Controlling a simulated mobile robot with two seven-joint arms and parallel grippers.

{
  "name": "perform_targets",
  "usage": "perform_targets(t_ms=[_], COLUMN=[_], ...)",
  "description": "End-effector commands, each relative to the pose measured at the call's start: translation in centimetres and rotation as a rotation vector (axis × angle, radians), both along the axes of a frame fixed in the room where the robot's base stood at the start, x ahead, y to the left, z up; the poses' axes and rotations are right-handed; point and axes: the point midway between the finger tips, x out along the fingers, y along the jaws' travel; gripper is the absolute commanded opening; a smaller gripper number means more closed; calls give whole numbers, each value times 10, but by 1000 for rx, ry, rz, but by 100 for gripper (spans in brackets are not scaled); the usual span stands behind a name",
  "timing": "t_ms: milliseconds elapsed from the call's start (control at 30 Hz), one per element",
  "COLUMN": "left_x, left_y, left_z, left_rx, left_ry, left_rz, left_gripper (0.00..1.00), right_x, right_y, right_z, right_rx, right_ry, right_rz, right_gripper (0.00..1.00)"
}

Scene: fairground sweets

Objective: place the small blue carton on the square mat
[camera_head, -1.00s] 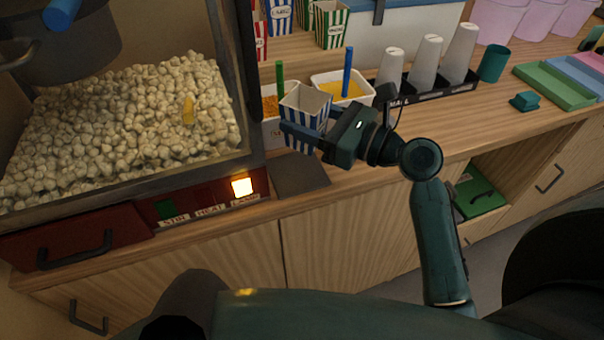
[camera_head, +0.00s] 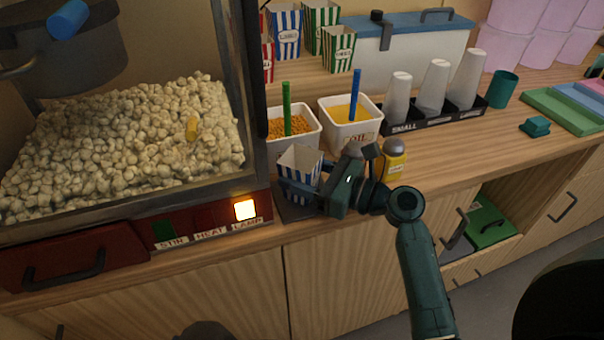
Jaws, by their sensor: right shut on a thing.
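The small blue-and-white striped carton (camera_head: 300,162) is upright and open at the top, in the middle of the view. My right gripper (camera_head: 303,185) comes from the right and is shut on its lower part. The dark square mat (camera_head: 291,213) lies at the counter's front edge beside the popcorn machine. The carton is over the mat and hides much of it. I cannot tell whether its base touches the mat. My left gripper is not in view.
A tub of orange kernels (camera_head: 296,141) and a tub of yellow oil (camera_head: 350,134) stand close behind the carton. A yellow shaker (camera_head: 393,160) stands just right of my gripper. The popcorn machine (camera_head: 200,225) borders the mat on the left. Cup stacks (camera_head: 432,90) stand behind.

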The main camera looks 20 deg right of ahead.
Motion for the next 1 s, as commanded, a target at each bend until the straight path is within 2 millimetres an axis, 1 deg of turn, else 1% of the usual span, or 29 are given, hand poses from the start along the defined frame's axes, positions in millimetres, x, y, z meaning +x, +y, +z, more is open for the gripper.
perform_targets(t_ms=[233, 333, 367, 600, 833, 900, 1000], left_x=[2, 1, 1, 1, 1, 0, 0], left_y=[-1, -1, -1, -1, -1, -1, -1], left_z=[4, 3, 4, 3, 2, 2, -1], left_rx=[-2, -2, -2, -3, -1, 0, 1], left_ry=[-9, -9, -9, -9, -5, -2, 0], left_rz=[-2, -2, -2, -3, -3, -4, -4], left_gripper=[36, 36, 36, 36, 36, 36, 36], right_x=[0, 0, 0, 0, 0, 0, -7], right_y=[0, 0, 0, 0, 0, 0, -8], right_z=[0, -3, -3, -3, -2, 1, -1], right_rx=[0, -1, -1, -1, -1, -1, -3], right_ry=[-1, -1, -1, -1, -1, -2, 1], right_rz=[-1, -1, -1, 0, 0, 0, -3], right_gripper=[32, 32, 55, 75, 76, 76, 76])
